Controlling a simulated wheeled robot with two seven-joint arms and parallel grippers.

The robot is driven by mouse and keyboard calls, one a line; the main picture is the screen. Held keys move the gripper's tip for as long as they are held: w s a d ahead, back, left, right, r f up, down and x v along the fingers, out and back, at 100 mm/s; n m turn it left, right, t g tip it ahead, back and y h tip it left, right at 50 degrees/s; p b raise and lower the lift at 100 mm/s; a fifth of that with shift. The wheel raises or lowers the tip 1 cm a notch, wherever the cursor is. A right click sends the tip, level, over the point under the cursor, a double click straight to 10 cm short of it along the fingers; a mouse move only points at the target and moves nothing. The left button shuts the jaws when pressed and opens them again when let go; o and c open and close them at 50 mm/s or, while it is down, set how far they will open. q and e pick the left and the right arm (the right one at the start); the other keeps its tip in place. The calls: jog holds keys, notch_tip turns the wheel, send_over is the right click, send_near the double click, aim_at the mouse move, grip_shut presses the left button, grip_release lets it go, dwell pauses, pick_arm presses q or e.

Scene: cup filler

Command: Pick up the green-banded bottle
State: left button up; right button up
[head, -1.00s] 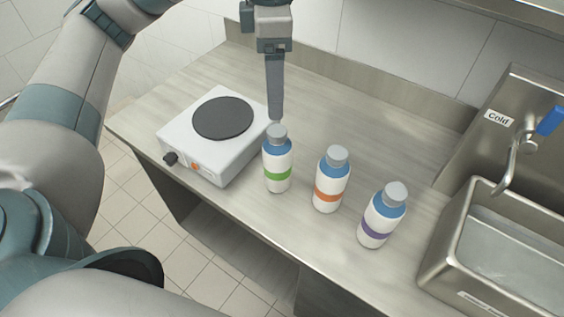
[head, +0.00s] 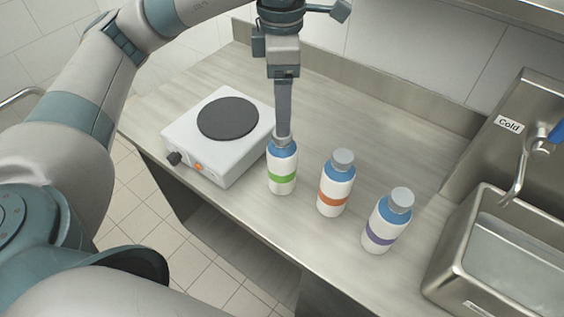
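The green-banded bottle (head: 282,178) stands upright on the counter, just right of the hot plate. It is white with a blue shoulder, a grey cap and a green band. My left gripper (head: 283,132) points down from above, its fingertip end at the bottle's cap and covering part of it. I see the fingers edge-on as one dark strip, so I cannot tell how far apart they are or whether they touch the cap. My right gripper is not in view.
An orange-banded bottle (head: 335,187) and a purple-banded bottle (head: 386,222) stand to the right. A white hot plate (head: 203,150) with a black disc is close on the left. A metal sink (head: 455,250) is at far right. The counter (head: 370,130) behind the bottles is clear.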

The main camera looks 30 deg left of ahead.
aim_at(282, 152)
pick_arm(q)
jog(key=shift+f+p, duration=1.05)
jog(key=shift+f, duration=3.55)
jog(key=shift+f+p, duration=0.45)
jog(key=shift+p, duration=0.1)
notch_tip(282, 152, down, 4)
jog(key=shift+r+p, duration=0.15)
jog(key=shift+p, duration=0.8)
jog(key=shift+f, duration=0.3)
jog(key=shift+w, duration=0.1)
jog(key=c, duration=1.6)
